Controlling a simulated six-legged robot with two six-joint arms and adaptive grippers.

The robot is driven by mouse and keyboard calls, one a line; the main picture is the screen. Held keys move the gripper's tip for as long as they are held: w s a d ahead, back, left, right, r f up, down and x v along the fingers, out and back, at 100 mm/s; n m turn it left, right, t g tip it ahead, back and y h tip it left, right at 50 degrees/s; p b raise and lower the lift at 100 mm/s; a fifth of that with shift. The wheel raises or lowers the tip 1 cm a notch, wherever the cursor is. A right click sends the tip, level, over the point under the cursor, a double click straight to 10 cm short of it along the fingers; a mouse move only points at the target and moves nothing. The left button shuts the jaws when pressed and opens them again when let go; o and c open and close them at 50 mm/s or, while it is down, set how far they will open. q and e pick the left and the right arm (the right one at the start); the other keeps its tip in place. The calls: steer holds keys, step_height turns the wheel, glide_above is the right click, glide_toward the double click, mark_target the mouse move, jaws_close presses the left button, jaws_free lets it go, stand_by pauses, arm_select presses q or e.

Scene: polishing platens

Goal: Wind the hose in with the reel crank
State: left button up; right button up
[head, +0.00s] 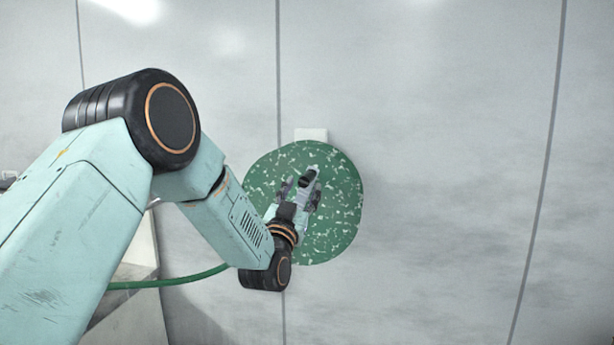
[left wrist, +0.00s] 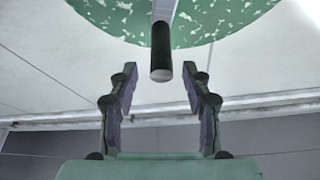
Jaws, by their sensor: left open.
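The green speckled hose reel (head: 336,225) is mounted on the wall in the head view. Its lower edge (left wrist: 225,18) shows at the top of the left wrist view. The crank has a pale arm and a black handle (left wrist: 161,55), which points toward the wrist camera; the handle also shows in the head view (head: 308,177). My left gripper (left wrist: 160,88) is open, its two fingers apart on either side below the handle, with nothing held between them. In the head view the left gripper (head: 299,187) is in front of the reel. The green hose (head: 170,282) runs left from behind my arm. My right gripper is not in view.
A pale wall bracket (head: 311,134) shows above the reel. The grey panelled wall (head: 450,170) is clear to the right. A pale block-like structure (head: 135,300) stands at the lower left, partly hidden by my left arm.

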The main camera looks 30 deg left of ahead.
mark_target(310, 171)
arm_select(q)
steer(key=x, duration=0.4)
steer(key=f+p+x, duration=0.1)
steer(key=shift+w+a+r, duration=0.2)
steer(key=shift+w+a, duration=0.2)
steer(key=shift+w, duration=0.1)
steer(key=shift+s+d+r, duration=0.4)
steer(key=shift+s+r, duration=0.05)
steer(key=shift+w+a+f, duration=0.35)
steer(key=shift+w+f, duration=0.05)
steer(key=shift+w, duration=0.05)
steer(key=c, duration=0.5)
steer(key=shift+s+d+r, duration=0.1)
steer(key=shift+r, duration=0.05)
jaws_close()
